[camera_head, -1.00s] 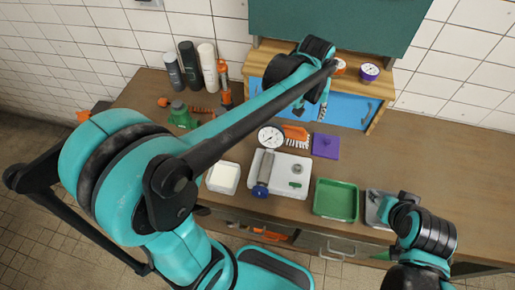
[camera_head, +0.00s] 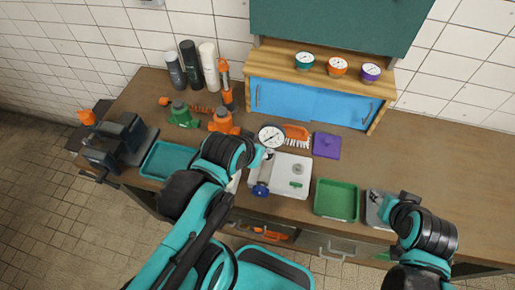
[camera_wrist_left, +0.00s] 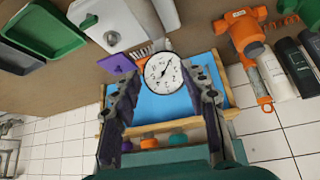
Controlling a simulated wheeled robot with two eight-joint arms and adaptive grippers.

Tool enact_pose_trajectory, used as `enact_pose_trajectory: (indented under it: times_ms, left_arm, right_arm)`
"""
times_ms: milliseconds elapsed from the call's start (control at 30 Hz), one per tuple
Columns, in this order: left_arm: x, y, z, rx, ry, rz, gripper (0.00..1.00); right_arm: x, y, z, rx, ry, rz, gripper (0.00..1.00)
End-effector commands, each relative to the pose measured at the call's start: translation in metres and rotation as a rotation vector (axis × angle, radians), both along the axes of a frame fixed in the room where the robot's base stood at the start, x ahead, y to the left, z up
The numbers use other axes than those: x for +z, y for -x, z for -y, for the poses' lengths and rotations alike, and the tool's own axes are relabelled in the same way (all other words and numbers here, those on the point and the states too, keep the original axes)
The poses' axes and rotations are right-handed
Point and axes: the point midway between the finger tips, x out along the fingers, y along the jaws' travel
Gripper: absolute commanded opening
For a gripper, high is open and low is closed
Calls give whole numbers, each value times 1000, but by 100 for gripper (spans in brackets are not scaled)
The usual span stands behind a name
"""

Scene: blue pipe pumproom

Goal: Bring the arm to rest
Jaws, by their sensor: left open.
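My left arm reaches in from the bottom, folded back over the front of the bench. My left gripper (camera_head: 262,158) is near the white-faced gauge (camera_head: 271,134), partly hidden behind its own wrist. In the left wrist view my left gripper (camera_wrist_left: 163,88) has its two fingers spread with nothing held. The gauge (camera_wrist_left: 163,72) appears between the fingers there, seemingly beyond them. My right gripper (camera_head: 388,208) hangs over a grey tray (camera_head: 372,212) at the right; its fingers are too small to read.
A white test plate (camera_head: 297,165) and a green tray (camera_head: 336,200) lie on the bench. A teal tray (camera_head: 165,160) and a vise (camera_head: 122,140) stand left. Three gauges, including a teal one (camera_head: 304,60), sit on the wooden shelf (camera_head: 285,62). Bottles and valves stand at the back left.

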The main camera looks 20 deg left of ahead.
Motion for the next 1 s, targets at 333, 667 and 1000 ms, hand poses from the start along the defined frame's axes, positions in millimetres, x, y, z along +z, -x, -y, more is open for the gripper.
enact_pose_trajectory:
  times_ms: [333, 667, 1000]
  left_arm:
    - [-30, 0, 0, 1, 1, -2, 44]
    - [-84, 0, 0, 1, 1, -2, 44]
    - [-79, 0, 0, 1, 1, -2, 34]
  right_arm:
    - [-30, 0, 0, 0, 0, 0, 40]
    - [-84, 0, 0, 0, 0, 0, 40]
    - [-80, 0, 0, 0, 0, 0, 34]
